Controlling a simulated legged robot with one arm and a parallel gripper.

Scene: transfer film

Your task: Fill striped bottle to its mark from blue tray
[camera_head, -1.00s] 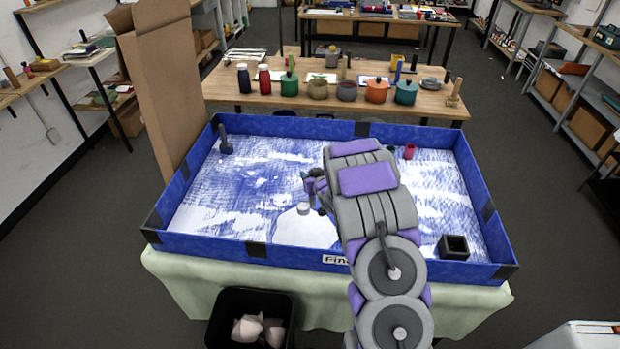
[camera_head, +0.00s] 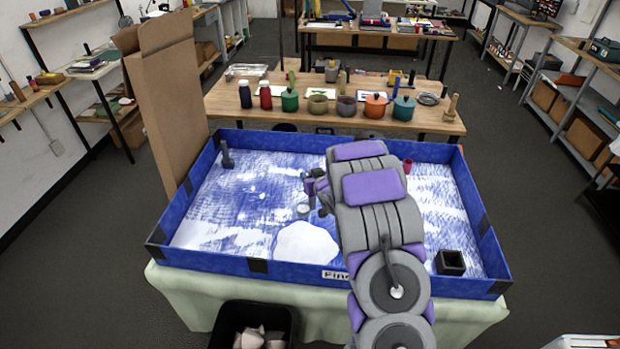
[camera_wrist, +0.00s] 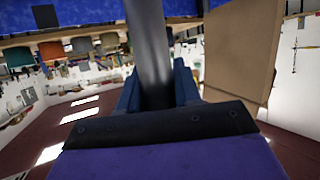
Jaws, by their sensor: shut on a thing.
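The blue tray (camera_head: 185,262) has low blue walls and a floor covered in white and blue streaks. A smooth white patch (camera_head: 306,243) lies near its front middle. My gripper (camera_head: 315,186) is over the tray's middle, partly hidden by my arm. In the wrist view my gripper (camera_wrist: 157,95) is shut on a dark round shaft (camera_wrist: 149,45); its far end is out of view there. A small pale round piece (camera_head: 303,210) shows just below my gripper, above the white patch; I cannot tell whether it joins the shaft. I cannot make out a striped bottle.
A dark upright object (camera_head: 227,155) stands in the tray's back left corner, a red cup (camera_head: 407,167) at the back right, and a black open box (camera_head: 451,262) at the front right. A cardboard sheet (camera_head: 165,110) rises at left. A black bin (camera_head: 252,318) is in front.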

